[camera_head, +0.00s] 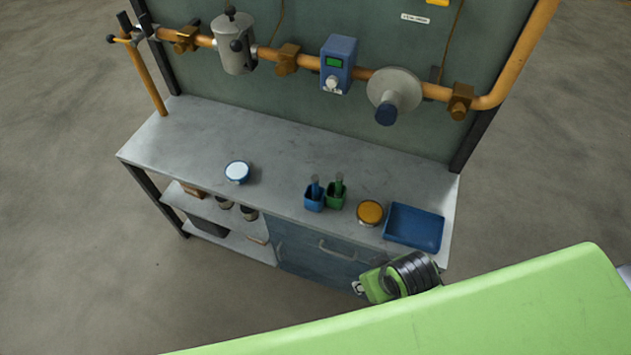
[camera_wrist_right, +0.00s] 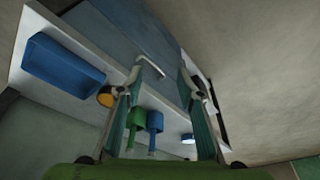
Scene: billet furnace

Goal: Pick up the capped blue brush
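A blue brush (camera_head: 315,183) stands in a small blue holder (camera_head: 314,202) near the front edge of the bench. A green brush (camera_head: 338,181) stands beside it in a green holder (camera_head: 336,198). Whether the brushes are capped is too small to tell. In the right wrist view, the blue holder (camera_wrist_right: 155,122) and green holder (camera_wrist_right: 136,119) show between my fingers. In the head view my right arm comes in at lower right and mostly hides that gripper. My left gripper is not in view.
The grey bench (camera_head: 270,150) also carries a white-and-blue tin (camera_head: 237,172), an orange-topped tin (camera_head: 370,212) and a blue tray (camera_head: 414,228). An orange pipe (camera_head: 310,60) with a valve and gauge runs along the back panel. The bench's left half is mostly clear.

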